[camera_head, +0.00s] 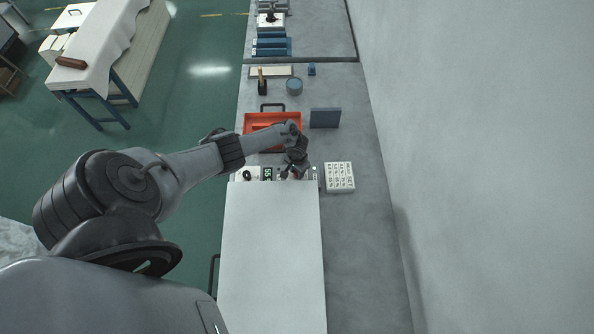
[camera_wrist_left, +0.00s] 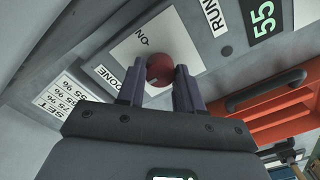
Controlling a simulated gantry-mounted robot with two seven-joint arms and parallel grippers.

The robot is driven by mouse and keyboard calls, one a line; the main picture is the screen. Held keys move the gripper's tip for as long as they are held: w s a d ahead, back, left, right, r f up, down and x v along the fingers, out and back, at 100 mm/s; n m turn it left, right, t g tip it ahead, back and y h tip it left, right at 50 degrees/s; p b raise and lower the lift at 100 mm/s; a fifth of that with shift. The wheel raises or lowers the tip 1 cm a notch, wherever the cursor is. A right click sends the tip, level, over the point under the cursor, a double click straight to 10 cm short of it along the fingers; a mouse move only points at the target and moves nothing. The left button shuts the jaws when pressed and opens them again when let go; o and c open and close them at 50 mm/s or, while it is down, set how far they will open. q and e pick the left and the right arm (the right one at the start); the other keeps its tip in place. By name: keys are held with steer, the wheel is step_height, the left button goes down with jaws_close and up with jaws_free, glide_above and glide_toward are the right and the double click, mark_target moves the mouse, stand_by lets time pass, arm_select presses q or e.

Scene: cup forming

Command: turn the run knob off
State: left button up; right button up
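The run knob (camera_wrist_left: 160,68) is a round red knob on a white plate marked ON, on the grey machine panel (camera_wrist_left: 95,50) in the left wrist view. The label RUN stands beside the plate. My left gripper (camera_wrist_left: 160,76) has one finger on each side of the knob. The knob nearly fills the gap, and I cannot tell whether both fingers press on it. In the head view my left gripper (camera_head: 297,170) is at the panel strip at the machine's far edge and hides the knob. My right gripper is not in view.
A green display reading 55 (camera_head: 267,174) is left of my gripper. A white lettered board (camera_head: 339,177) lies right of it. An orange tray (camera_head: 257,122) and an upright blue-grey block (camera_head: 325,118) stand beyond. The white machine top (camera_head: 270,255) is clear.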

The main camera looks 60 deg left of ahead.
arm_select(q)
steer(key=o, duration=0.4)
steer(key=shift+r+p, duration=0.3)
steer(key=shift+r, duration=0.2)
steer(key=shift+r+p, duration=1.75)
steer(key=shift+r, duration=3.15)
